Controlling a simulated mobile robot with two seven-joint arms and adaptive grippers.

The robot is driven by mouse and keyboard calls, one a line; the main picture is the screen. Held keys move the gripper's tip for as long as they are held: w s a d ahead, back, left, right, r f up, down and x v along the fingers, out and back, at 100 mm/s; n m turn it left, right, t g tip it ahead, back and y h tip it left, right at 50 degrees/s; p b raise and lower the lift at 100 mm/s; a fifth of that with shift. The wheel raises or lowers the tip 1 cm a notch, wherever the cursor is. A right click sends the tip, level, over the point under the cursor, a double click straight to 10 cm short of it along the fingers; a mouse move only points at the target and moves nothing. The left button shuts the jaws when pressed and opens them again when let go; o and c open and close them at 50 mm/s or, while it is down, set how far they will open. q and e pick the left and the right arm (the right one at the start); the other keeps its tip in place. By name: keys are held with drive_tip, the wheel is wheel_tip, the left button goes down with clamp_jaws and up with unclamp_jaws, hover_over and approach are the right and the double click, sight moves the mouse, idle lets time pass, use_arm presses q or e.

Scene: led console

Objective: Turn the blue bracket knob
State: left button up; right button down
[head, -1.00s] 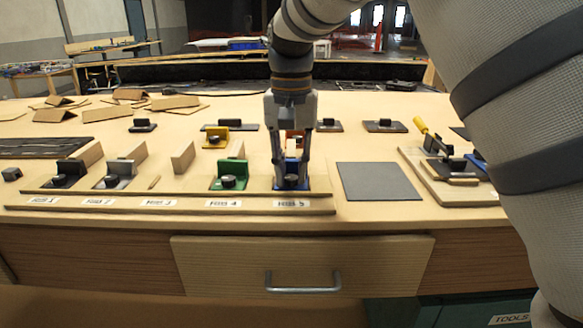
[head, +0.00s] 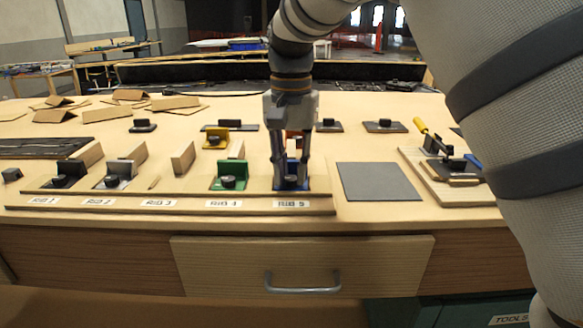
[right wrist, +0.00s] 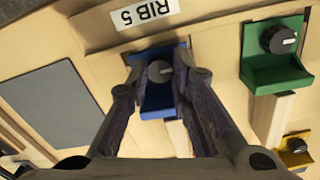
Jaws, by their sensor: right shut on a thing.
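The blue bracket (head: 305,184) stands at the right end of the row on the bench, behind the last rib label. Its dark round knob (right wrist: 160,71) with a light pointer mark shows in the right wrist view, in front of the blue base (right wrist: 158,97). My right gripper (head: 291,184) points down over the bracket in the head view. In the right wrist view its two fingers (right wrist: 158,68) stand on either side of the knob, shut on it. In the head view the fingers mostly hide the knob. My left gripper is not in view.
A green bracket (head: 229,176) with its own knob stands just left of the blue one; a yellow bracket (head: 217,137) is behind it. A flat grey plate (head: 378,181) lies to the right. A wooden strip (head: 180,209) runs along the front.

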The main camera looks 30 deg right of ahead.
sight(291, 178)
drive_tip(key=shift+r, duration=0.35)
drive_tip(key=c, duration=1.5)
unclamp_jaws()
drive_tip(key=shift+c, duration=0.2)
drive_tip(key=shift+o, duration=0.6)
drive_tip(key=shift+a+f, duration=0.1)
drive_tip(key=shift+f, duration=0.1)
wheel_tip(291, 178, up, 12)
